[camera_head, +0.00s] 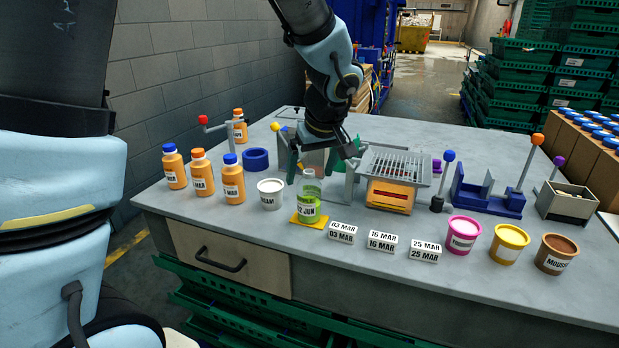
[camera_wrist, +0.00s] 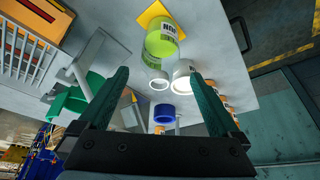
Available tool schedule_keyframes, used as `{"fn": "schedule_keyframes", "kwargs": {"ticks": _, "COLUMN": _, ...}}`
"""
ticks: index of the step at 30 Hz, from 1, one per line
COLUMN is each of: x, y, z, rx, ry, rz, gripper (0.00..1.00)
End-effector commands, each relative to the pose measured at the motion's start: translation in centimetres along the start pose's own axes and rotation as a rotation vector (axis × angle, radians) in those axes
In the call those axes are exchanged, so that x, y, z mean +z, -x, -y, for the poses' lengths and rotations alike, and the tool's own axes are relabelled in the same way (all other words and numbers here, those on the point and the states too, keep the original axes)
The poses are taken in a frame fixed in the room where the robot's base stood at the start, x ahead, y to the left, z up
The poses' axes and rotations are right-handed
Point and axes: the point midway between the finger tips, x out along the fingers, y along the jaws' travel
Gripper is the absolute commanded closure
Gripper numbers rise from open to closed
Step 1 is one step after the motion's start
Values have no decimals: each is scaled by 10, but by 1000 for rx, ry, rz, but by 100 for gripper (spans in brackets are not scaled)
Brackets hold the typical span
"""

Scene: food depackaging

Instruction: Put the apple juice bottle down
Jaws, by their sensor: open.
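The apple juice bottle (camera_head: 309,197) is small and clear with green contents and a label ending in "JUN". It stands upright on a yellow square (camera_head: 300,221) near the table's front edge. It also shows in the wrist view (camera_wrist: 161,43), top centre, on the same yellow square (camera_wrist: 152,13). My gripper (camera_head: 320,168) is open, just behind and above the bottle in the head view. In the wrist view its green fingers (camera_wrist: 159,78) are spread wide, with the bottle beyond their tips and apart from both. Nothing is held.
A white cream tub (camera_head: 270,194) stands close left of the bottle, with several orange bottles (camera_head: 201,173) further left. A blue ring (camera_head: 256,159) lies behind. Date blocks (camera_head: 342,233) are at right front. A metal rack (camera_head: 396,168) stands right of my gripper.

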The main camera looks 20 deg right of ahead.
Motion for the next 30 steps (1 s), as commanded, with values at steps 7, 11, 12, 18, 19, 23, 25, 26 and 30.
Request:
{"fn": "schedule_keyframes", "kwargs": {"ticks": 7, "x": 0, "y": 54, "z": -1, "rx": 5, "ry": 0, "rz": -4, "gripper": 1}}
{"fn": "schedule_keyframes", "kwargs": {"ticks": 11, "x": 0, "y": 76, "z": -1, "rx": 4, "ry": 0, "rz": -2, "gripper": 1}}
{"fn": "schedule_keyframes", "kwargs": {"ticks": 12, "x": 0, "y": 81, "z": -1, "rx": 3, "ry": 0, "rz": -2, "gripper": 1}}
{"fn": "schedule_keyframes", "kwargs": {"ticks": 18, "x": 0, "y": 96, "z": 0, "rx": 1, "ry": -1, "rz": 1, "gripper": 1}}
{"fn": "schedule_keyframes", "kwargs": {"ticks": 19, "x": 0, "y": 96, "z": 0, "rx": 1, "ry": -1, "rz": 1, "gripper": 1}}
{"fn": "schedule_keyframes", "kwargs": {"ticks": 23, "x": 0, "y": 96, "z": 1, "rx": 0, "ry": -1, "rz": 2, "gripper": 1}}
{"fn": "schedule_keyframes", "kwargs": {"ticks": 25, "x": -2, "y": 91, "z": 8, "rx": -7, "ry": -4, "rz": 11, "gripper": 1}}
{"fn": "schedule_keyframes", "kwargs": {"ticks": 26, "x": -4, "y": 86, "z": 15, "rx": -12, "ry": -8, "rz": 20, "gripper": 1}}
{"fn": "schedule_keyframes", "kwargs": {"ticks": 30, "x": -14, "y": 51, "z": 72, "rx": -34, "ry": -43, "rz": 95, "gripper": 1}}
